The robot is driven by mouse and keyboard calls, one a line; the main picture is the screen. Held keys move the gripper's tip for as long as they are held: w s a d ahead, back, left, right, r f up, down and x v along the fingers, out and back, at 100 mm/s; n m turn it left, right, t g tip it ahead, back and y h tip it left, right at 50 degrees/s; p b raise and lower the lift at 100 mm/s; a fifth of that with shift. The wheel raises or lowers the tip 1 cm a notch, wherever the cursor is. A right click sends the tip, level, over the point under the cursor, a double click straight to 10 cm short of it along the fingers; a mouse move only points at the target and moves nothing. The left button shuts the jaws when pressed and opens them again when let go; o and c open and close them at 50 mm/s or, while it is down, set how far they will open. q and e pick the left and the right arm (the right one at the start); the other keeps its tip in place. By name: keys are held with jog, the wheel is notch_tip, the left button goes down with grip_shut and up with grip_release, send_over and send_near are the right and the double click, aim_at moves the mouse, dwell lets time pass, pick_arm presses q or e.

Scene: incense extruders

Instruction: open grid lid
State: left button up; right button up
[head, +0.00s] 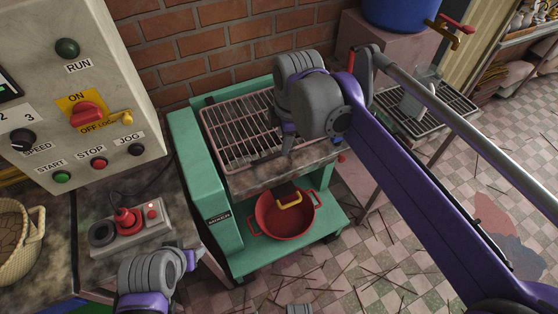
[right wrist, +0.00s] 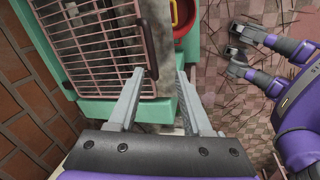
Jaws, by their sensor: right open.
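The grid lid (head: 238,127) is a pinkish wire grid lying flat and closed on the green mixer (head: 200,185). In the right wrist view the grid lid (right wrist: 90,50) has a dark bar handle (right wrist: 147,45) along its edge. My right gripper (head: 287,143) is at the lid's front right edge. In the right wrist view its fingers (right wrist: 160,73) are spread, with the handle just ahead of them and nothing held. My left gripper (head: 188,258) is low at the left, by the control pendant, only partly visible. Its jaw state is unclear.
A red pot (head: 268,218) stands on the mixer's lower shelf. The control box (head: 75,95) is at left, with a grey pendant (head: 130,228) below it. A brick wall (head: 200,40) closes the back. Another rack (head: 440,100) is at right. Sticks litter the tiled floor (head: 370,265).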

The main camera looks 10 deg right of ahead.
aim_at(272, 155)
jog(key=w+f+n, duration=0.1)
jog(key=f, duration=0.2)
jog(key=w+a+f+n, duration=0.1)
jog(key=f, duration=0.3)
jog(key=w+a+f+b, duration=0.1)
jog(key=f, duration=0.2)
jog(key=shift+w+a+f+n+g, duration=0.15)
jog(key=shift+w+a+n+g, duration=0.15)
jog(key=shift+w+n, duration=0.1)
grip_shut()
dwell(1.1)
